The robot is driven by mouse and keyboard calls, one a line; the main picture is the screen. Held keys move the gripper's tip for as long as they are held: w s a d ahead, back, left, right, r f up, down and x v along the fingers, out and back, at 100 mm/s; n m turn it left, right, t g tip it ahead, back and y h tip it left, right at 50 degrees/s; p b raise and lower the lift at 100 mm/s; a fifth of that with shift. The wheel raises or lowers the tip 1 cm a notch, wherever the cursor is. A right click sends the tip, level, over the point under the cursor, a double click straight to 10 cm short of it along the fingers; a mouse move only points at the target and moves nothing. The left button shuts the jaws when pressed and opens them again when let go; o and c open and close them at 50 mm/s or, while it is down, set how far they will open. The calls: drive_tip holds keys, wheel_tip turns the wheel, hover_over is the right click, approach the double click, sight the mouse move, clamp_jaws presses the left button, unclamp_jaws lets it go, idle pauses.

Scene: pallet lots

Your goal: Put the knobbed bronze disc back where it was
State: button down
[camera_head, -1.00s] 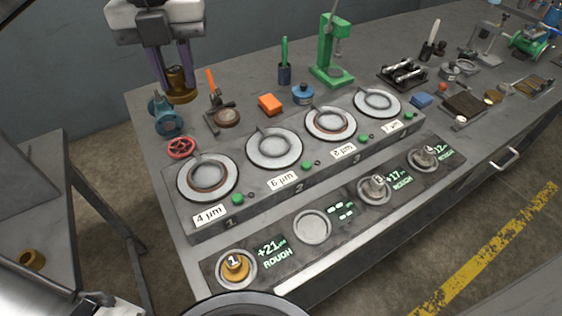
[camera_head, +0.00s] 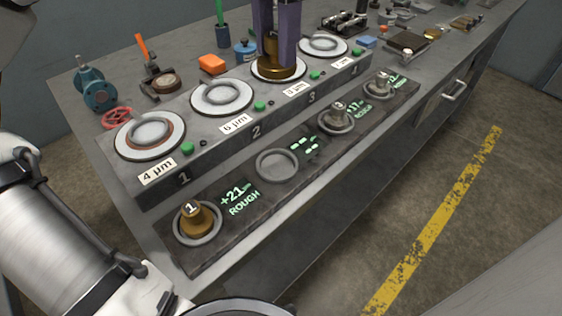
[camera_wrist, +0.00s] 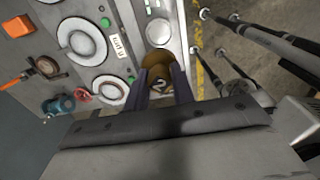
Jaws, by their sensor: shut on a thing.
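My gripper (camera_head: 276,45) is shut on a knobbed bronze disc (camera_head: 281,68), which hangs below its purple fingers. In the head view the disc covers most of the third round plate; its height is hard to judge. In the wrist view the held disc (camera_wrist: 157,64) bears a "2". A similar bronze disc marked 1 (camera_head: 196,219) sits on the nearest gauge pad, with "+21 ROUGH" beside it. The second gauge pad (camera_head: 277,166) is empty and its display shows dashes. Grey knobbed discs sit on the third (camera_head: 337,119) and fourth (camera_head: 379,85) pads.
Round plates with rings stand on a raised block, labelled 4 µm (camera_head: 150,136), 6 µm (camera_head: 222,97), and so on. Behind them are a teal vise (camera_head: 93,90), a red handwheel (camera_head: 117,118) and an orange block (camera_head: 211,64). Open floor lies to the right.

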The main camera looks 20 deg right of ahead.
wheel_tip(320, 180, down, 18)
drive_tip(key=shift+w+f+b, duration=0.1)
drive_tip(key=shift+b, duration=0.45)
drive_tip(key=shift+f, duration=0.15)
drive_tip(key=c, duration=1.2)
unclamp_jaws()
wheel_tip(320, 180, up, 12)
drive_tip(key=shift+r+p, duration=0.15)
drive_tip(key=shift+p, duration=0.25)
